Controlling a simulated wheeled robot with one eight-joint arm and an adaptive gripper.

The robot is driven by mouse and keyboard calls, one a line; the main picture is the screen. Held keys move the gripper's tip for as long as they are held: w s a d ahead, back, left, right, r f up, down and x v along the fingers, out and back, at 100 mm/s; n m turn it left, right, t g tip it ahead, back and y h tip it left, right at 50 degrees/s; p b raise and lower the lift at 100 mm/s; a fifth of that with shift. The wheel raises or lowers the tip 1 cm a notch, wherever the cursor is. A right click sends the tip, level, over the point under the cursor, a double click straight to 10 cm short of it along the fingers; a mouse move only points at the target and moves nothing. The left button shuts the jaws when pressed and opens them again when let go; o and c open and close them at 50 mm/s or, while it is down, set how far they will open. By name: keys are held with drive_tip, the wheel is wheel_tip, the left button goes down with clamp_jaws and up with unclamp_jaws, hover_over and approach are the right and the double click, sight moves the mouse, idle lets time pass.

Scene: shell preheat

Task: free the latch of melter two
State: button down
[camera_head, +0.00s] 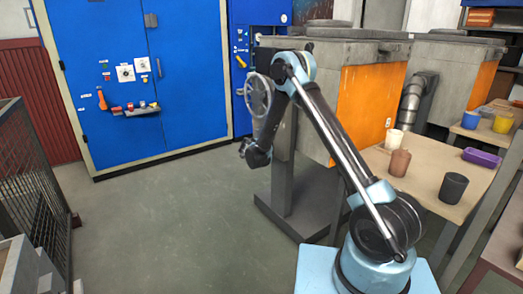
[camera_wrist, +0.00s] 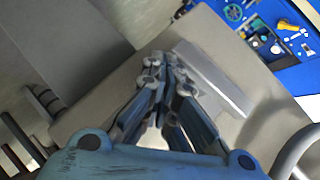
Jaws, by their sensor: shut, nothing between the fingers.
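Two grey melters with orange panels stand at the right of the head view, a nearer one (camera_head: 372,95) and a farther one (camera_head: 450,75). I cannot tell which is melter two, and I cannot make out a latch. A grey handwheel (camera_head: 258,95) shows at the nearer melter's left end. My gripper (camera_head: 252,153) hangs below the wheel. In the wrist view my gripper (camera_wrist: 165,60) is shut and empty, its fingertips together over a grey surface. A pale flat strip (camera_wrist: 212,78) lies just right of the fingertips; whether they touch it is unclear.
A blue cabinet (camera_head: 110,45) with small controls stands at the back. A wooden table (camera_head: 428,168) at right holds cups, including a black one (camera_head: 453,187), and a purple tray (camera_head: 482,157). A mesh cage (camera_head: 30,170) stands left. The middle floor (camera_head: 170,220) is clear.

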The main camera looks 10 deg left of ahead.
drive_tip(key=s+d, duration=0.3)
drive_tip(key=s, duration=0.9)
drive_tip(key=shift+s+r, duration=0.35)
drive_tip(key=shift+r, duration=0.05)
drive_tip(key=shift+d, duration=0.15)
